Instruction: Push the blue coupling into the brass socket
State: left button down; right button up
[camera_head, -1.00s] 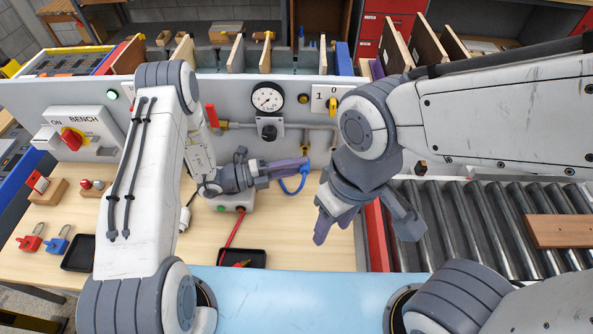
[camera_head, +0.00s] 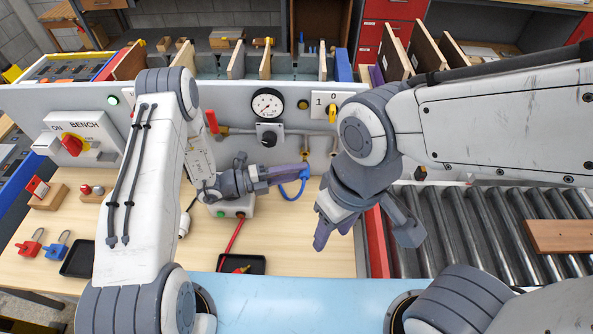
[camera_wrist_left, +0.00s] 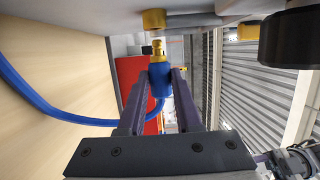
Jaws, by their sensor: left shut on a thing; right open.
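My left gripper (camera_head: 302,173) points right along the bench panel in the head view and is shut on the blue coupling (camera_wrist_left: 160,80). In the left wrist view the coupling sits between the two purple fingers, with its brass tip facing away from the gripper. The coupling's body is mostly hidden by the fingers in the head view. A brass socket (camera_wrist_left: 154,20) on a grey pipe shows just above the tip in the left wrist view. My right gripper (camera_head: 364,226) is open and empty, pointing down near the roller conveyor.
A blue hose (camera_wrist_left: 55,118) curves away from the coupling. A gauge (camera_head: 267,104) and pipes are on the panel (camera_head: 210,92) behind the gripper. A box with a green button (camera_head: 238,206) stands below the left gripper. The roller conveyor (camera_head: 480,225) lies right, carrying a wooden board (camera_head: 562,236).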

pick_arm(q)
jog(key=shift+w+b, duration=0.45)
jog(key=shift+w, duration=0.75)
dwell(0.4)
jog(key=c, duration=0.5)
grip_release()
jog(key=shift+a, duration=0.1)
jog(key=b+v, duration=0.3)
jog(key=v, duration=0.7)
jog(key=shift+s+a, duration=0.1)
jog(key=shift+a, duration=0.05)
